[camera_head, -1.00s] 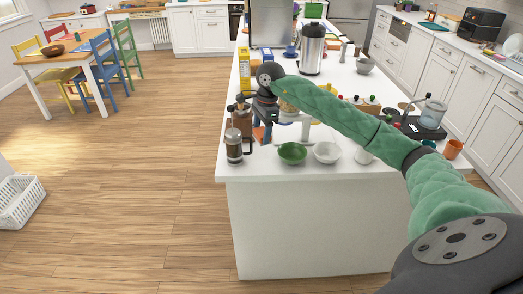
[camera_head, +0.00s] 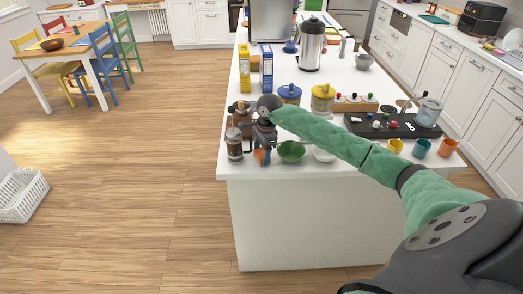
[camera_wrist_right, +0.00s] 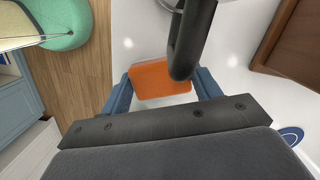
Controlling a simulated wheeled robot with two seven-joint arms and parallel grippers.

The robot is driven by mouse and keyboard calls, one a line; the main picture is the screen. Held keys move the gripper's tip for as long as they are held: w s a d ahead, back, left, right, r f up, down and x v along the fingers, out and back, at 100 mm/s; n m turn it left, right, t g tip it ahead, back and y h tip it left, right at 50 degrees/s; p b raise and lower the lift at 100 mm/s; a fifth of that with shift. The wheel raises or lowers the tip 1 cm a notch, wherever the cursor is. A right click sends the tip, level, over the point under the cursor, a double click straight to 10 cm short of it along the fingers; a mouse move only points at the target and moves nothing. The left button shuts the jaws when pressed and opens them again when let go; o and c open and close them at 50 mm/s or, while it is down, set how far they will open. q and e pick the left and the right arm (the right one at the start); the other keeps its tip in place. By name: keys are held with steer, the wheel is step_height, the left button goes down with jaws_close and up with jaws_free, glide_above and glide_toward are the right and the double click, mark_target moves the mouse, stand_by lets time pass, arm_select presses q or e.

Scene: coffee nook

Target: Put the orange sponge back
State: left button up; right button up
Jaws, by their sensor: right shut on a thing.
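The orange sponge (camera_wrist_right: 160,76) shows in the right wrist view between the two blue-grey fingers of my right gripper (camera_wrist_right: 164,92), which is shut on it. In the head view my right gripper (camera_head: 263,148) points down at the near left part of the white island, and a bit of the sponge (camera_head: 258,157) shows by its fingers near the front edge. I cannot tell whether the sponge touches the counter. A dark curved handle (camera_wrist_right: 190,40) covers the sponge's upper right corner in the wrist view. My left gripper is not in view.
A French press (camera_head: 234,146) stands just left of the gripper and a green bowl (camera_head: 291,152) just right. A white bowl (camera_head: 323,155) is partly behind my arm. Behind are canisters (camera_head: 289,94) and yellow-blue boxes (camera_head: 266,66). Cups (camera_head: 421,148) stand at right. The island's front edge is close.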

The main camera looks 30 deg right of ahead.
mark_target(262, 153)
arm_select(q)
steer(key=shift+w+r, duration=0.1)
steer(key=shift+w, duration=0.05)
arm_select(e)
steer(key=shift+f, duration=0.15)
steer(key=o, duration=0.9)
steer(key=shift+o, duration=0.2)
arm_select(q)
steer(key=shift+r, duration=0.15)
